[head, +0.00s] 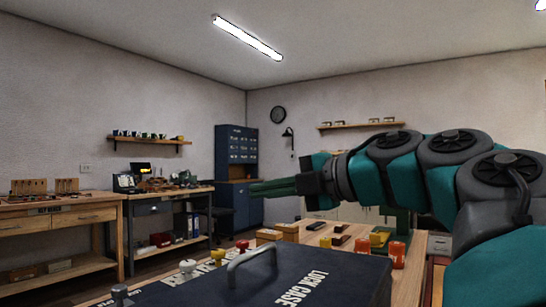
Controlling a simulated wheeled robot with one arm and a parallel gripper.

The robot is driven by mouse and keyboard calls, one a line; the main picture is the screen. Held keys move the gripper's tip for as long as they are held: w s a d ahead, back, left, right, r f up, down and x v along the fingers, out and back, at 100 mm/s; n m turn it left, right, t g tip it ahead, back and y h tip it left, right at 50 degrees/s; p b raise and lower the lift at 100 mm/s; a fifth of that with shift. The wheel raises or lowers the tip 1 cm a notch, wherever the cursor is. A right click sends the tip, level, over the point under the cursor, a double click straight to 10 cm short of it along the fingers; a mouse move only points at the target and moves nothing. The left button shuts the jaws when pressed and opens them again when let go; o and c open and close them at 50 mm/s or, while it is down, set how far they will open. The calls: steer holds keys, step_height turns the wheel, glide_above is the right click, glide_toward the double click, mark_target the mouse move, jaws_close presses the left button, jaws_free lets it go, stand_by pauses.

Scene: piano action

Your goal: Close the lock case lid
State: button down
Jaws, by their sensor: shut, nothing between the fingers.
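The dark blue lock case lid (330,279) lies at the bottom of the head view, with "LOCK CASE" in white letters and a grey handle (250,262) on it. The lid looks close to flat, but its front edge is cut off, so I cannot tell whether it is fully down. My gripper (258,188) is shut and empty. It points left in the air above and beyond the lid, apart from it. My teal and grey arm reaches in from the right.
Behind the lid, a wooden bench top (412,248) holds small wooden blocks and orange and yellow pieces. Knobbed pieces (188,266) stand along the lid's left side. Workbenches (60,210) line the left wall. A blue cabinet (237,165) stands in the far corner.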

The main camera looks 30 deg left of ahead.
step_height(320, 180, up, 6)
steer(key=d, duration=0.1)
steer(key=shift+s+d, duration=0.15)
stand_by(0.5)
